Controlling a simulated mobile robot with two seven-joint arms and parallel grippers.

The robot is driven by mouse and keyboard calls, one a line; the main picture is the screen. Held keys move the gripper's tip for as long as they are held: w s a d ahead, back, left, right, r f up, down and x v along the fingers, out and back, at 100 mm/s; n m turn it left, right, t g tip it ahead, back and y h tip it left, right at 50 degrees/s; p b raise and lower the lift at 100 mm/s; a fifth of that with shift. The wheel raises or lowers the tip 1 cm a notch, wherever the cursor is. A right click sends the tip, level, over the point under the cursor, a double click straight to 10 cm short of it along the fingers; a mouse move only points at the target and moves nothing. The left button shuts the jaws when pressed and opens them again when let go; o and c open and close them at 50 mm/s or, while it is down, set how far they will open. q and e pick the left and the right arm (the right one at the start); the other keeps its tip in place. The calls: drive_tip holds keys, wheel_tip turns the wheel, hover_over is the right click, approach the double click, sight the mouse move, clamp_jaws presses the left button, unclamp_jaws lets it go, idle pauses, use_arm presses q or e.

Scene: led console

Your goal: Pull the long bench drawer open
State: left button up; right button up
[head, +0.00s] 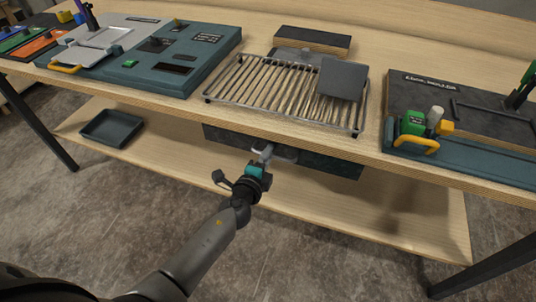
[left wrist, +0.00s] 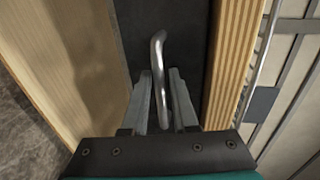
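The long bench drawer has a dark front (head: 325,164) hanging under the front edge of the bench top. It looks closed, with no inside showing. In the left wrist view, the drawer's curved metal handle (left wrist: 158,52) stands out from the dark front (left wrist: 135,35). The two fingers of my left gripper (left wrist: 160,76) are apart, one on each side of the handle bar. I cannot tell whether either finger touches it. My right gripper is not in view.
The wooden bench top (head: 300,137) overhangs above my left gripper. It carries a metal rack (head: 262,85), a teal console (head: 200,50) and a right-hand panel (head: 470,150). A lower shelf (head: 400,215) holds a dark tray (head: 111,128). The floor in front is clear.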

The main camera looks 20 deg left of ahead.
use_arm(q)
clamp_jaws()
idle(1.4)
